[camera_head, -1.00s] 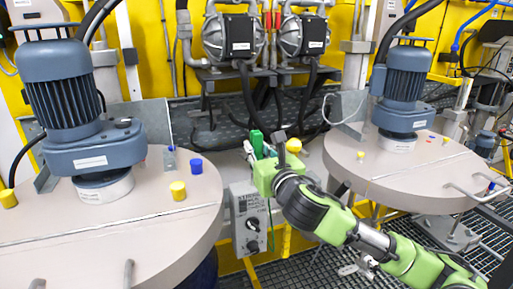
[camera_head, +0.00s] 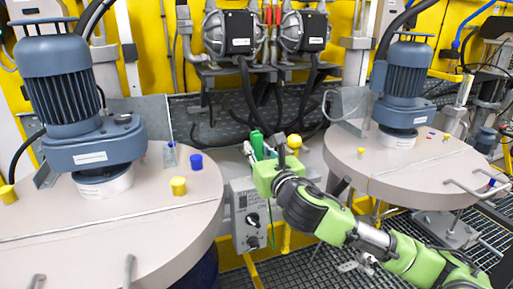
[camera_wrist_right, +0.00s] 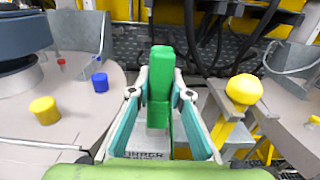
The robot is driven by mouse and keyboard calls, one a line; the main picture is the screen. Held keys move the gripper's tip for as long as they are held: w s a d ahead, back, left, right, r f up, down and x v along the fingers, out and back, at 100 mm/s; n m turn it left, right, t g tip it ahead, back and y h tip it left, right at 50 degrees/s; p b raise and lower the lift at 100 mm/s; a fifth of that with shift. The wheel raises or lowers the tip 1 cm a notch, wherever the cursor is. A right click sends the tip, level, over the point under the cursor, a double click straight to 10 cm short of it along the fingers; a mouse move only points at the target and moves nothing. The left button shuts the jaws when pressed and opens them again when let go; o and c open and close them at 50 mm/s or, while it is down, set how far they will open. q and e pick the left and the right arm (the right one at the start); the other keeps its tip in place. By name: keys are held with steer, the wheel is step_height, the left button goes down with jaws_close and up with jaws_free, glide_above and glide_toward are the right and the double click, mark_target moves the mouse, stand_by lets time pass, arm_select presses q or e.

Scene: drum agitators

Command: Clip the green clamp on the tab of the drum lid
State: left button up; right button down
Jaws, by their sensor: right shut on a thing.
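The green clamp (camera_head: 257,141) stands upright between the fingers of my right gripper (camera_head: 264,152), which is shut on it. In the right wrist view the clamp (camera_wrist_right: 161,75) points away from me between the two teal-padded fingers (camera_wrist_right: 161,110). The gripper is over the gap between two drum lids, apart from both. An upright grey metal tab (camera_head: 152,118) rises at the back of the left lid (camera_head: 110,215); it also shows in the right wrist view (camera_wrist_right: 80,32). A similar tab (camera_head: 347,103) is at the back of the right lid (camera_head: 410,175). My left gripper is not in view.
Blue-grey agitator motors (camera_head: 62,85) and (camera_head: 405,75) stand on the lids. Yellow (camera_head: 178,186) and blue (camera_head: 195,161) caps sit on the left lid. A yellow knob (camera_head: 293,141) is right of the gripper. A grey control box (camera_head: 250,212) is below it.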

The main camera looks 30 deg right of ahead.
steer(key=shift+f, duration=0.4)
steer(key=shift+f, duration=0.15)
steer(key=shift+f+b, duration=0.6)
steer(key=shift+f, duration=0.05)
steer(key=c, duration=1.8)
jaws_free()
steer(key=shift+v, duration=3.75)
